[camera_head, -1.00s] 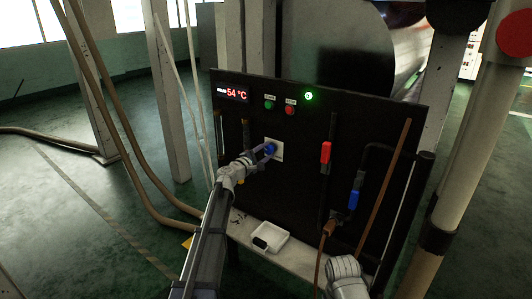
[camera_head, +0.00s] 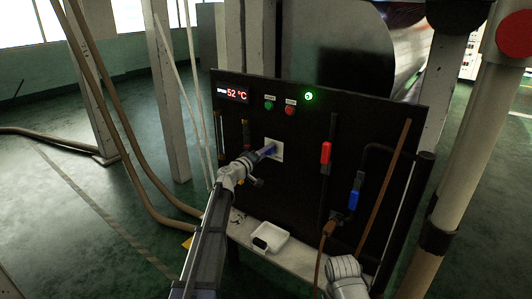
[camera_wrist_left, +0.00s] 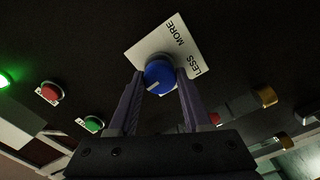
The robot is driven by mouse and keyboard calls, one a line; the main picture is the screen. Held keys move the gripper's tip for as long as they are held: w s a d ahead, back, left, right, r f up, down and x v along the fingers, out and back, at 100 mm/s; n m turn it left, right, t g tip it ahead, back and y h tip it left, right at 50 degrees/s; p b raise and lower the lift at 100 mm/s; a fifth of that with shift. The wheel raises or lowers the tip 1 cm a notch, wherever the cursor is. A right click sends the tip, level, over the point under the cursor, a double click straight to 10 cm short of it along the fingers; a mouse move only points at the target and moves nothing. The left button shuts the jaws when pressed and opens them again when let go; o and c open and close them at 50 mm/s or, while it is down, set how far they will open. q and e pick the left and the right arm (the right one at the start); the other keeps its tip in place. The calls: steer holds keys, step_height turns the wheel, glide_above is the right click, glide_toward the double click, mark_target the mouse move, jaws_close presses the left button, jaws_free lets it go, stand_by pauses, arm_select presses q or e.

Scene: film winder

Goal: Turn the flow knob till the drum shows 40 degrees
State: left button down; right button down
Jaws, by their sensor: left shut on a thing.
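The blue flow knob (camera_wrist_left: 160,75) sits on a white plate (camera_wrist_left: 182,50) marked MORE and LESS; a white line shows on its face. The plate also shows on the black panel in the head view (camera_head: 277,147). My left gripper (camera_head: 266,150) is shut on the knob, with one finger on each side of it in the left wrist view (camera_wrist_left: 160,85). The red display (camera_head: 233,95) at the panel's upper left reads 52 °C. My right arm shows at the bottom right of the head view, but its gripper's fingers are not visible.
A green button (camera_head: 269,105), a red button (camera_head: 290,111) and a lit green lamp (camera_head: 309,97) are along the panel top. Red (camera_head: 326,152) and blue (camera_head: 354,199) handles are at right. A white tray (camera_head: 283,235) sits on the ledge below.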

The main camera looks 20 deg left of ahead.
arm_select(q)
steer(key=m, duration=0.4)
steer(key=shift+m, duration=0.3)
steer(key=shift+s, duration=0.1)
stand_by(0.5)
steer(key=shift+c, duration=1.7)
jaws_free()
steer(key=v, duration=0.7)
steer(key=shift+s, duration=0.3)
